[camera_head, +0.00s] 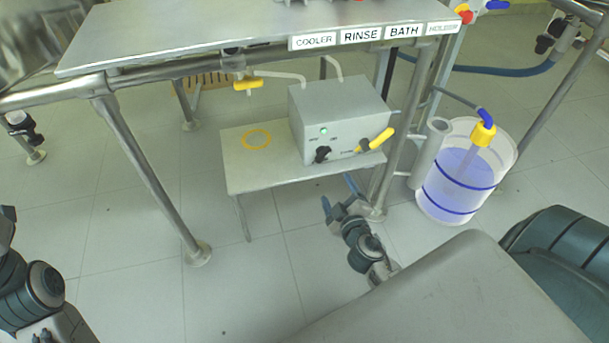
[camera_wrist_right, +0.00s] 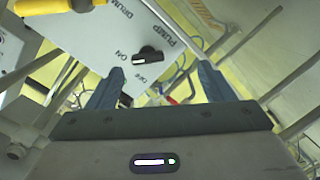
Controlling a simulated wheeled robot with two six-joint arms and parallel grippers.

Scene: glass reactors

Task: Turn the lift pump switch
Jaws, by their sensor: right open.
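The grey pump box (camera_head: 340,105) stands on a low shelf under the bench, with a lit green lamp on its front. The black switch knob (camera_head: 322,154) is at the lower left of that front. In the right wrist view the knob (camera_wrist_right: 148,55) has a white mark on its left end, near the words ON and OFF. My right gripper (camera_head: 338,195) is open, with its blue fingers apart. It is in front of and below the box, and the knob shows beyond and between its fingertips (camera_wrist_right: 160,80). The knob is not gripped. My left gripper is out of view.
A yellow handle (camera_head: 378,139) sticks out right of the knob. A clear drum (camera_head: 465,170) of bluish liquid stands to the right. Bench legs (camera_head: 150,165) flank the low shelf (camera_head: 245,175). The bench top (camera_head: 210,35) overhangs it.

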